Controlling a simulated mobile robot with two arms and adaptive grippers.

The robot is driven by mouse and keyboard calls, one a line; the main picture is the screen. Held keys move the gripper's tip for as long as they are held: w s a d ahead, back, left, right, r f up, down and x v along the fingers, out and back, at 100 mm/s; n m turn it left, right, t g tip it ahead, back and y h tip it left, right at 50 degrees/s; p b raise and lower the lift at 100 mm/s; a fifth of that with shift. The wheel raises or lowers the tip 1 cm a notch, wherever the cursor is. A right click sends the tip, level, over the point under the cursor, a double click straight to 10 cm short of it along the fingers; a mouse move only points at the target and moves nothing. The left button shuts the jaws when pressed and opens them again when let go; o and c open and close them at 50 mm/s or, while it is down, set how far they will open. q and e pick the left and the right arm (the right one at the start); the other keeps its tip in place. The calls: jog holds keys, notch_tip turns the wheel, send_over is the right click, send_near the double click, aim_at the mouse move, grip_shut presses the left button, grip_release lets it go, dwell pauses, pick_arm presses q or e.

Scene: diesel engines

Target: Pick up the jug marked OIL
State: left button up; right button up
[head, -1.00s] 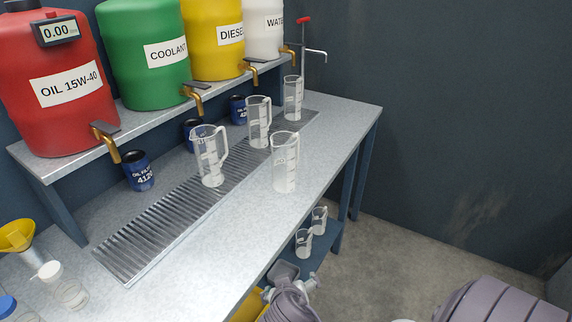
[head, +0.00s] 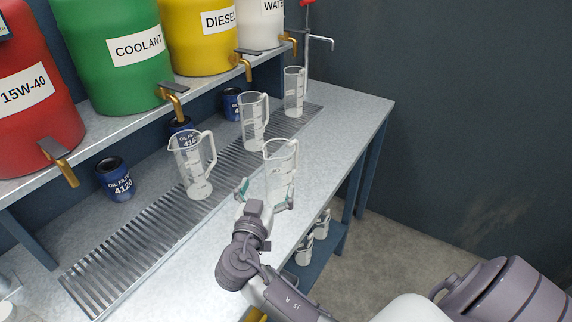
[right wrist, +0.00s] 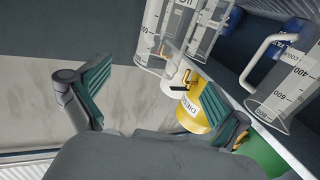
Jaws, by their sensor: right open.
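Several clear measuring jugs stand upright on the bench. The nearest jug (head: 281,160) is at the front, right of the drip grate. A second jug (head: 194,168) stands left of it on the grate, with a third jug (head: 254,122) and a fourth jug (head: 294,92) farther back. Their lettering is too small to read in the head view, so I cannot tell which says OIL. My right gripper (head: 266,190) is open and empty, just in front of the nearest jug. In the right wrist view, a jug (right wrist: 168,45) with partly cut-off lettering lies beyond the open fingers. My left gripper is out of view.
Red (head: 35,105), green (head: 115,55), yellow (head: 195,40) and white drums (head: 262,22) with brass taps stand on a raised shelf. Blue oil filters (head: 115,180) sit below it. Small jugs (head: 304,250) stand on a lower shelf.

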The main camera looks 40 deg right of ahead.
aim_at(276, 164)
jog(key=p+x, duration=0.1)
jog(key=x, duration=0.1)
jog(key=r+p+x, duration=0.1)
jog(key=x, duration=0.2)
jog(key=shift+w, duration=0.1)
jog(key=shift+f+p+x, duration=0.25)
jog(key=shift+p+x, duration=0.05)
jog(key=shift+x, duration=0.85)
jog(key=shift+w+d, duration=0.1)
jog(key=shift+d, duration=0.1)
jog(key=w+d+r+p, duration=0.1)
jog(key=w+d+p, duration=0.1)
jog(key=p, duration=0.1)
jog(key=shift+d+r, duration=0.1)
jog(key=shift+r, duration=0.3)
jog(key=shift+w+d+f, duration=0.5)
jog(key=shift+w+d, duration=0.25)
jog(key=shift+a, duration=0.1)
jog(key=shift+c, duration=1.2)
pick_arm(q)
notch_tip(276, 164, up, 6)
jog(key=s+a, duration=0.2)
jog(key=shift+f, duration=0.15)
pick_arm(e)
jog(key=c, duration=1.3)
jog(key=shift+o, duration=0.2)
jog(key=shift+r, duration=0.1)
